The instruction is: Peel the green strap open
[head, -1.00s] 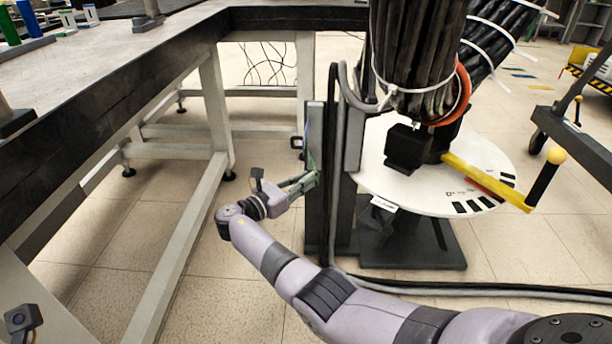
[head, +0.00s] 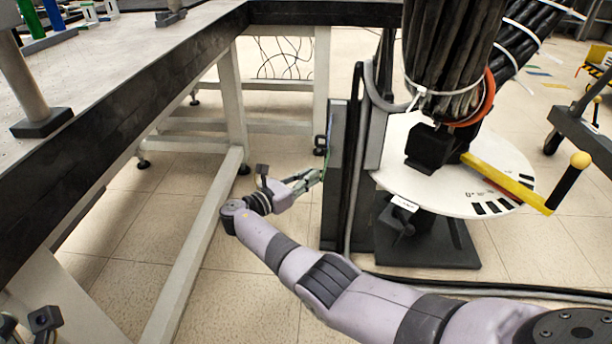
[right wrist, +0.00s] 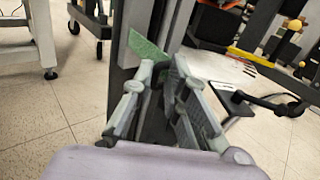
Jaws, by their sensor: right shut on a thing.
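The green strap (right wrist: 147,46) shows in the right wrist view as a short green flap in front of a dark upright post. In the head view only a thin green edge of it (head: 328,152) shows along the post's left side. My right gripper (head: 319,174) is at the left side of the post, low beside the cable stand. In the right wrist view its fingertips (right wrist: 160,66) are closed together on the strap's lower end. The fingers hide the gripped part.
The dark upright post (head: 340,190) belongs to a stand with a round white plate (head: 400,150) and a thick black cable bundle (head: 445,50). A yellow handle (head: 510,185) sticks out right. A long workbench (head: 120,80) stands left. Open tiled floor lies between.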

